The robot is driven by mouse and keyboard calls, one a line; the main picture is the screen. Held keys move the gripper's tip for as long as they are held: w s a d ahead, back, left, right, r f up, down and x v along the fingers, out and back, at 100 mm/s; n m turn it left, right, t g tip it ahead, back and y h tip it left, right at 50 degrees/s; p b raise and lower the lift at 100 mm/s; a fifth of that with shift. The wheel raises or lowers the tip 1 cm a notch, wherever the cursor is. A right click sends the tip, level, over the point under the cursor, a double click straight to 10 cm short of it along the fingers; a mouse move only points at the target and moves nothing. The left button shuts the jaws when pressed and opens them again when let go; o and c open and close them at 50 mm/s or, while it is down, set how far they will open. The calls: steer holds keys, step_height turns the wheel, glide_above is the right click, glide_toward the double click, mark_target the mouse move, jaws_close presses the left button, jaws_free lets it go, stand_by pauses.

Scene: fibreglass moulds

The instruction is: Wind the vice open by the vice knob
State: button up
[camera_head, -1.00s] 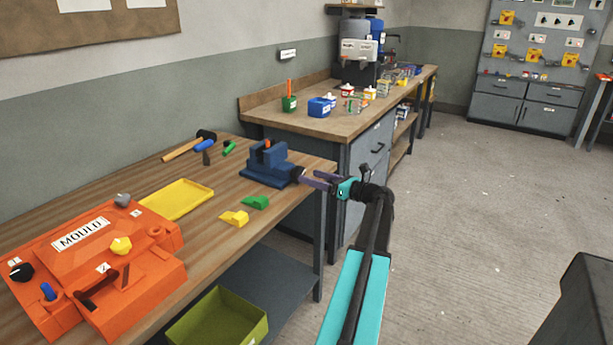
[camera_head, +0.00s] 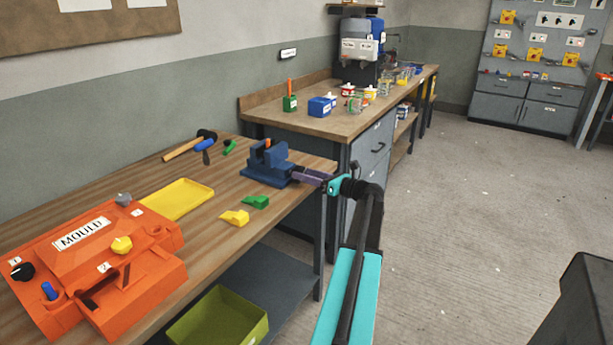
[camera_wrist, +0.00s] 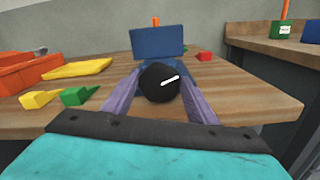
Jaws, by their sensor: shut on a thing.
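The blue vice (camera_head: 268,168) stands at the right end of the near wooden bench. In the wrist view its blue body (camera_wrist: 158,42) rises behind the black round vice knob (camera_wrist: 160,82), which has a white mark pointing to the right and slightly up. My gripper (camera_head: 302,178) reaches the vice from the right. In the wrist view its two purple fingers (camera_wrist: 160,98) lie on either side of the knob and are shut on it. In the head view the fingers hide the knob. An orange piece (camera_head: 268,143) shows at the top of the vice.
Green (camera_head: 256,202) and yellow (camera_head: 234,217) wedges lie in front of the vice, near a yellow tray (camera_head: 178,200). An orange mould (camera_head: 95,262) fills the bench's left end. A hammer (camera_head: 190,145) lies behind. The floor (camera_head: 470,200) on the right is clear.

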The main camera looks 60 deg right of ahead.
steer(key=shift+n, duration=0.5)
steer(key=n+b, duration=0.2)
steer(key=n, duration=0.1)
steer(key=shift+a+f, duration=0.15)
steer(key=n+b, duration=0.2)
steer(key=n, duration=0.3)
steer(key=shift+a, duration=0.15)
steer(key=shift+n, duration=0.3)
steer(key=o, duration=1.1)
steer(key=shift+c, duration=0.2)
steer(key=shift+s, duration=0.1)
steer(key=s, duration=1.3)
steer(key=shift+s, duration=0.4)
